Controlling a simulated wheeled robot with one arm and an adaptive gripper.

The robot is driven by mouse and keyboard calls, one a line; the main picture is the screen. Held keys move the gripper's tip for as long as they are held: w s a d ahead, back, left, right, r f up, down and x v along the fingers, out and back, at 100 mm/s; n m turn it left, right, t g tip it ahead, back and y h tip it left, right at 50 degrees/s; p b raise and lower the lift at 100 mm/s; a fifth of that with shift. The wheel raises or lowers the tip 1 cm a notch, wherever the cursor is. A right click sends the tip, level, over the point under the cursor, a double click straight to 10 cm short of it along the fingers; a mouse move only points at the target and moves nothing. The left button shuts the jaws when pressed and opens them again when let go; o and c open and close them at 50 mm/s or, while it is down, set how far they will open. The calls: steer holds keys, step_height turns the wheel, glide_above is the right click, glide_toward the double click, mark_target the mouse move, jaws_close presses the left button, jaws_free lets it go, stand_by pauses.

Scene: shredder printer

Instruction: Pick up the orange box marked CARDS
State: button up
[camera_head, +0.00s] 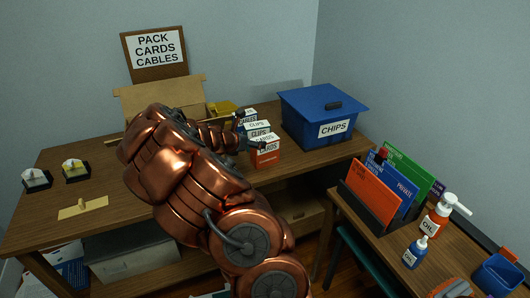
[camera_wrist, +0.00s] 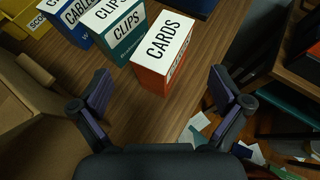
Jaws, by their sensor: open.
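The orange box marked CARDS (camera_head: 265,151) has a white top and stands upright on the wooden table, at the front of a row of boxes. In the wrist view the CARDS box (camera_wrist: 165,57) stands ahead of my gripper, between the lines of its two fingers. My gripper (camera_wrist: 163,95) is open and empty, with one finger at each side, and the box is a little beyond the fingertips. In the head view my gripper (camera_head: 248,130) is close to the box row, and my arm hides part of the table.
A teal CLIPS box (camera_wrist: 115,25) stands just beside the CARDS box, with a blue CABLES box (camera_wrist: 75,20) beyond it. A blue CHIPS bin (camera_head: 318,115) stands to the right. An open cardboard box (camera_head: 160,92) is behind my arm. The table's left front (camera_head: 120,215) is mostly clear.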

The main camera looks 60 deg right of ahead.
mark_target(262, 140)
steer(key=shift+p+x, duration=0.4)
steer(key=shift+x, duration=3.3)
steer(key=shift+r, duration=0.1)
jaws_close()
